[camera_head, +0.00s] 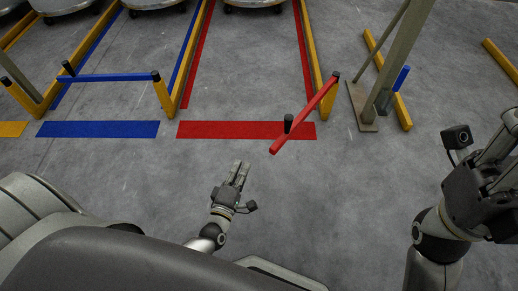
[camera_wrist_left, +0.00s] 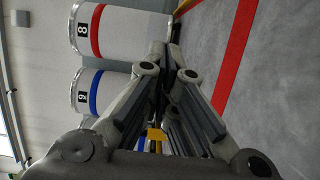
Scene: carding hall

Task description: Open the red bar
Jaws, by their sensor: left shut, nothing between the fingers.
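The red bar (camera_head: 307,112) is in the head view, right of the middle. It runs at a slant from a dark-topped hinge post at the right yellow rail down towards me, and its free end hangs over the near edge of the red floor strip (camera_head: 225,130). A black upright handle (camera_head: 288,123) stands near that free end. My left gripper (camera_head: 240,168) is shut and empty, left of and nearer to me than the bar's free end, not touching it. Its fingers (camera_wrist_left: 163,60) also show in the left wrist view. My right gripper is only partly in view at the right edge; its fingertips are out of the picture.
A blue bar (camera_head: 108,77) spans the neighbouring lane at the left, with a blue floor strip (camera_head: 98,129) before it. A metal post (camera_head: 398,60) with a base plate stands right of the red bar. Round drums (camera_wrist_left: 110,32) show in the wrist view. The floor before me is clear.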

